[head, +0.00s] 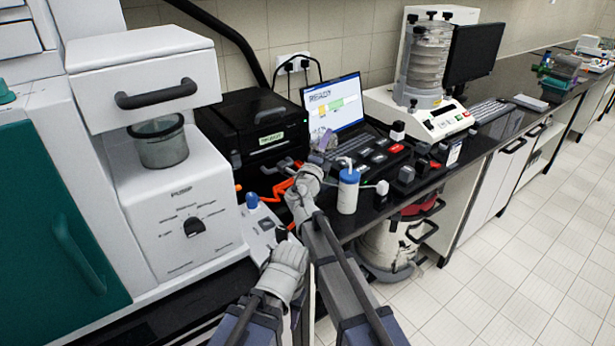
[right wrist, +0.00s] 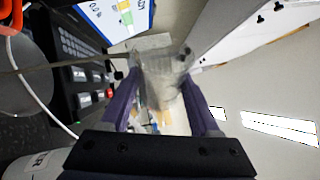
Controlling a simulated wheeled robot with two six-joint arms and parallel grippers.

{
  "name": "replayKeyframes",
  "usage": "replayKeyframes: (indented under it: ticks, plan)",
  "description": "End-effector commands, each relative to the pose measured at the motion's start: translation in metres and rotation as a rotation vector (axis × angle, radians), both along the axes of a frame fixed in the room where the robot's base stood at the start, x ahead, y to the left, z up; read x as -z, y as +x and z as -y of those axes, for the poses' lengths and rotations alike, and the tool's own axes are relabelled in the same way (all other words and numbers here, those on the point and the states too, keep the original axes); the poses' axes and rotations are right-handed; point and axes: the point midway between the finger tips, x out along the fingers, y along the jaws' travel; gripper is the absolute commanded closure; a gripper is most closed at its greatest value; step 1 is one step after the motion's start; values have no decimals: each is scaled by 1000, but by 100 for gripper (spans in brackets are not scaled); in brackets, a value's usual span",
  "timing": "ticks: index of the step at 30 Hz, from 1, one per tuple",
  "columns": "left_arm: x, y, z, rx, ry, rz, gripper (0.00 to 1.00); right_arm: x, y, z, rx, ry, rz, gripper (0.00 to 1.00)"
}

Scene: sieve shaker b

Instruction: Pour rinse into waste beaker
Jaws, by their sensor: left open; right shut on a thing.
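My right gripper (head: 316,162) is shut on a small clear vessel (head: 325,143) in front of the laptop. In the right wrist view the clear vessel (right wrist: 160,72) sits between the two purple fingers (right wrist: 162,100); its contents cannot be made out. My left gripper (head: 280,242) is open, low by the bench's front edge, near a small pale box with a blue top (head: 262,225); its fingertips are partly hidden. A grey, see-through beaker-like vessel (head: 163,148) stands under the white machine's head at left. I cannot tell whether it is the waste beaker.
A blue-and-white bottle (head: 348,191) stands right of my right gripper. A black printer-like box (head: 255,130), an open laptop (head: 333,105) and several small dark blocks (head: 384,157) crowd the bench. The sieve shaker (head: 425,65) stands behind. The floor at right is clear.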

Motion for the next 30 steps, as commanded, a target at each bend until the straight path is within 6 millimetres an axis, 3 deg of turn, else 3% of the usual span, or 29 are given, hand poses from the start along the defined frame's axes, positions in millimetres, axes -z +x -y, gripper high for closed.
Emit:
replayKeyframes:
  ticks: [30]
  plan:
    - [18, 0, 0, 0, 0, 0, 50, 8, 0, -2, 0, -112, 12, 92]
